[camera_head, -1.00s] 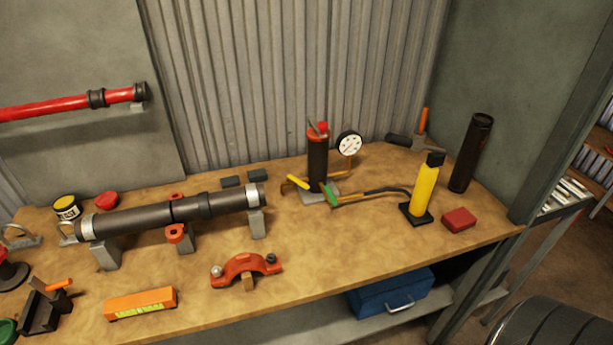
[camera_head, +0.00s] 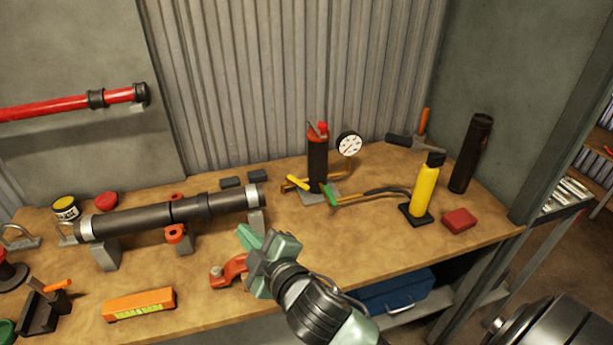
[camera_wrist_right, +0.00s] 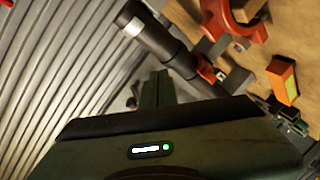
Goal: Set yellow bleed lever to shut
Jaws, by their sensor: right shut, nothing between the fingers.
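The yellow bleed lever (camera_head: 298,182) sits low on the left side of the upright black cylinder with a red top (camera_head: 318,160), at the back middle of the bench in the head view. It slants down to the right. My right gripper (camera_head: 258,237) is shut and empty, above the bench front and to the front left of the lever, apart from it. The gripper partly hides the orange coupling half (camera_head: 230,271). In the right wrist view the closed fingers (camera_wrist_right: 159,85) point toward the dark pipe; the lever does not show there. My left gripper is not in view.
The dark pipe (camera_head: 160,213) lies on grey stands left of my gripper. A pressure gauge (camera_head: 349,145), a green-ended hose (camera_head: 375,192) and a yellow bottle (camera_head: 425,188) stand around or right of the cylinder. Bare bench (camera_head: 320,235) lies between gripper and cylinder.

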